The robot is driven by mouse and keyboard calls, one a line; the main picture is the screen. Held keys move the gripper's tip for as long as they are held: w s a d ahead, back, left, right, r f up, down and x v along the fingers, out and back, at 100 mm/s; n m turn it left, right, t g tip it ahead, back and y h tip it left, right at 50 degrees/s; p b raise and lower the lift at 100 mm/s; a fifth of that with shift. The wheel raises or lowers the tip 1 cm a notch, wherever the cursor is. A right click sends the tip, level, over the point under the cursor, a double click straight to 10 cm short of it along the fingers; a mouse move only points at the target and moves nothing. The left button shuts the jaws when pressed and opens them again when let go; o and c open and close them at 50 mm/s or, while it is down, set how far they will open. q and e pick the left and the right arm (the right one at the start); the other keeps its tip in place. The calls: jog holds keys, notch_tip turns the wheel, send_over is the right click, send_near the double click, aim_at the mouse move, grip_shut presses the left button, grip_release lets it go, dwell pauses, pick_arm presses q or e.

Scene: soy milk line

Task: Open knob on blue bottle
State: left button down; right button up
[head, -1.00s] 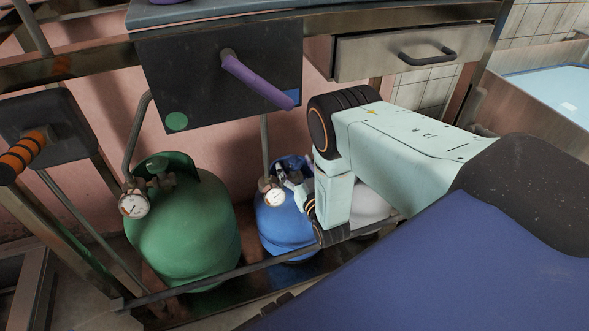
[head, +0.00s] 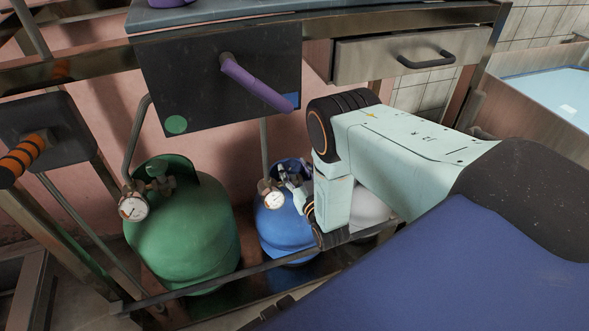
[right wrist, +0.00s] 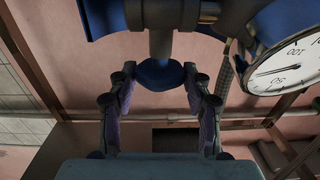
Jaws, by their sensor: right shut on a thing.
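The blue bottle (head: 285,232) stands on the low rack under the counter, with a round gauge (head: 274,200) on its valve. My right gripper (head: 297,184) is at the top of this bottle, and my own arm hides part of the bottle's right side. In the right wrist view, the blue knob (right wrist: 160,75) sits on the valve stem between the two fingertips of the right gripper (right wrist: 160,84). The gripper is shut on the knob. The gauge (right wrist: 288,68) is large at the upper right there. My left gripper is not in view.
A green bottle (head: 190,240) with its own gauge stands left of the blue one. A whitish bottle (head: 370,207) is partly hidden behind my arm. A rail (head: 215,277) runs in front. Above is a dark panel with a purple handle (head: 255,85).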

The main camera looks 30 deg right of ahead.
jog(key=shift+d+n+y, duration=0.1)
jog(key=shift+n+y, duration=0.2)
jog(key=shift+y, duration=0.2)
jog(key=n+y, duration=0.1)
jog(key=y, duration=0.1)
jog(key=shift+d+n+y+p, duration=0.2)
jog(key=shift+n+y+p, duration=0.1)
jog(key=shift+n+y, duration=0.1)
jog(key=n+y, duration=0.1)
jog(key=y, duration=0.1)
jog(key=n+y, duration=0.1)
jog(key=y, duration=0.1)
jog(key=shift+d+n, duration=0.2)
jog(key=shift+n, duration=0.2)
jog(key=shift+w+d+n+g+y+b, duration=0.1)
jog(key=shift+n+g+y, duration=0.45)
jog(key=shift+n+y, duration=0.45)
jog(key=shift+s+n+g+y+b, duration=0.1)
jog(key=shift+n+g+y, duration=0.5)
jog(key=shift+y, duration=0.75)
jog(key=shift+w+d+n+g+y+b, duration=0.1)
jog(key=shift+n+g+y, duration=0.45)
jog(key=shift+n+y, duration=0.45)
jog(key=shift+n+g+y, duration=0.3)
jog(key=shift+g+y, duration=0.2)
jog(key=shift+y, duration=0.25)
jog(key=o, duration=1.1)
jog(key=shift+w, duration=0.1)
